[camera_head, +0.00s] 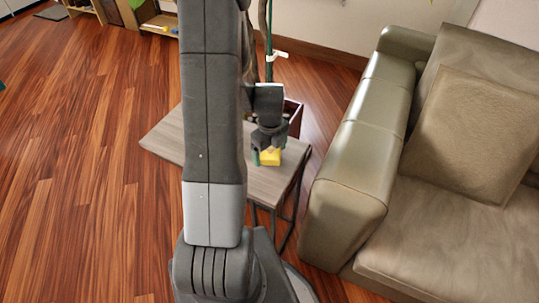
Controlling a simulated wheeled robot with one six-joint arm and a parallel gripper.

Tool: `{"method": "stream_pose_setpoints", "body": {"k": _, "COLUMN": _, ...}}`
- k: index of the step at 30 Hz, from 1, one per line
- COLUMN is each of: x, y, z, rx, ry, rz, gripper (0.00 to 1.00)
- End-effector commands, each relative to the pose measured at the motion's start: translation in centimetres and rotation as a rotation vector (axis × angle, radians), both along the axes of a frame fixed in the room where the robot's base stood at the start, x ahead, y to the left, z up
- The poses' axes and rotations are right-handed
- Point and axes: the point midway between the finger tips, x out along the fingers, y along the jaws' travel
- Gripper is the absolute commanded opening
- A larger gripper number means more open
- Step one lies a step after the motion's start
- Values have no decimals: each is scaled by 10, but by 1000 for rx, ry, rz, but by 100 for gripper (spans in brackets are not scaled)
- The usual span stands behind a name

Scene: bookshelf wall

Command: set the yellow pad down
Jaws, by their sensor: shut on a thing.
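The yellow pad (271,157) is a small yellow block at the tip of my gripper (267,150). My gripper is shut on it and points down over the grey wooden side table (168,139). I cannot tell whether the pad touches the tabletop or hangs just above it. A small green thing shows at the left of the pad, partly hidden. My arm hides the middle of the table.
A dark box (294,112) stands at the table's back edge, behind my gripper. A tan sofa (366,155) with a cushion (470,130) stands close to the right of the table. Wooden floor (80,200) is open to the left. A low shelf (160,22) stands far back.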

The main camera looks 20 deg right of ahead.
Motion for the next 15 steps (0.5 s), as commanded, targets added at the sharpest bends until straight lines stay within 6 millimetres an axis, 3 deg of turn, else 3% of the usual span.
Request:
{"method": "stream_pose_setpoints", "body": {"k": 4, "x": -1, "y": 0, "z": -21, "rx": 1, "ry": 3, "rz": 0, "gripper": 68}}
{"method": "stream_pose_setpoints", "body": {"k": 15, "x": 0, "y": 0, "z": -26, "rx": 0, "ry": 0, "rz": 0, "gripper": 68}}
